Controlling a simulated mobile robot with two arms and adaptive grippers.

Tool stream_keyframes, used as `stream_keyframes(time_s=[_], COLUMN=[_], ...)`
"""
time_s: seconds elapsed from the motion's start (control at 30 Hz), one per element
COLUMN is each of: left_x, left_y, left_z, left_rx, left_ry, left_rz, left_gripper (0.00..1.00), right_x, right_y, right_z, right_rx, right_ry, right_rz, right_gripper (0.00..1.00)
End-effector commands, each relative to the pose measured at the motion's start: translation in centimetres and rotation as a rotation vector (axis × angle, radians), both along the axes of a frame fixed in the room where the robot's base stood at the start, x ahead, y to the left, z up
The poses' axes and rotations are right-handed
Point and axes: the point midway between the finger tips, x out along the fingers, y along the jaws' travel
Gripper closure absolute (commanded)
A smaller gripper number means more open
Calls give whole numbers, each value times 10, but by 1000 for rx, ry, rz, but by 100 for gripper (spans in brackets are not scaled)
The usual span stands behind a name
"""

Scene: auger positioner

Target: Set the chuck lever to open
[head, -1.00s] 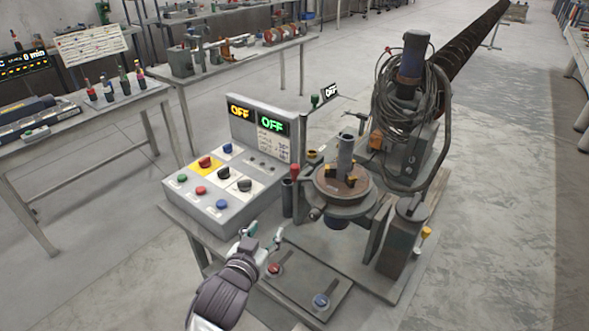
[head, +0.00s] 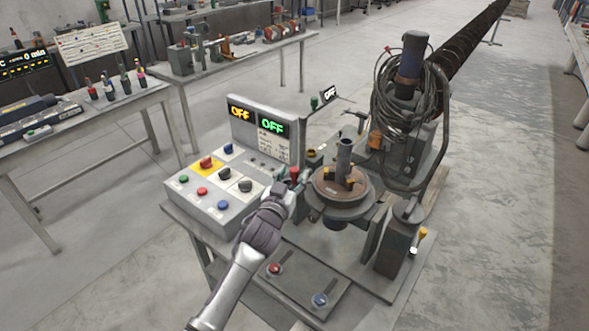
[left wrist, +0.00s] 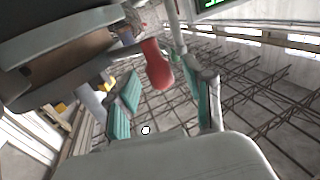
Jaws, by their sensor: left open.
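The chuck lever has a red knob (head: 294,172) and stands at the left of the round rusty chuck (head: 328,184). My left gripper (head: 290,182) is just in front of the red knob, partly covering the lever below it. In the left wrist view the red knob (left wrist: 157,66) shows between and beyond the two teal-padded fingers of the open gripper (left wrist: 172,88). Whether a finger touches the knob I cannot tell. The chuck's edge fills the upper left of that view. My right gripper is not in view.
A control box (head: 218,192) with coloured buttons and two OFF displays (head: 257,121) stands left of my arm. A pedal plate with red and blue buttons (head: 320,299) lies below. A cable-wrapped motor column (head: 408,90) stands behind the chuck. Floor at right is clear.

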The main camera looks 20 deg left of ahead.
Motion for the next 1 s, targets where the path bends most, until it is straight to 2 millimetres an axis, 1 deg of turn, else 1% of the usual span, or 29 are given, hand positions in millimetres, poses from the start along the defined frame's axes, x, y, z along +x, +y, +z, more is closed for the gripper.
stream_keyframes(time_s=[0.1,0.2,0.5,0.77,0.8,0.83,1.0], left_x=[11,16,17,17,17,17,17], left_y=[-1,-1,-1,-1,-1,-1,-1], left_z=[1,0,0,-1,-1,-1,-1], left_rx=[-1,0,0,0,0,0,0], left_ry=[-1,1,0,1,1,1,1], left_rz=[0,0,0,0,0,0,0], left_gripper=[48,48,48,92,98,100,100], right_x=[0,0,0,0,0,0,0], right_y=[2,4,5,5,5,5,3], right_z=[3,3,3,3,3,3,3], right_rx=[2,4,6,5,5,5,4], right_ry=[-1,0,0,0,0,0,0], right_rz=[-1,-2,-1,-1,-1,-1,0], right_gripper=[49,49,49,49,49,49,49])
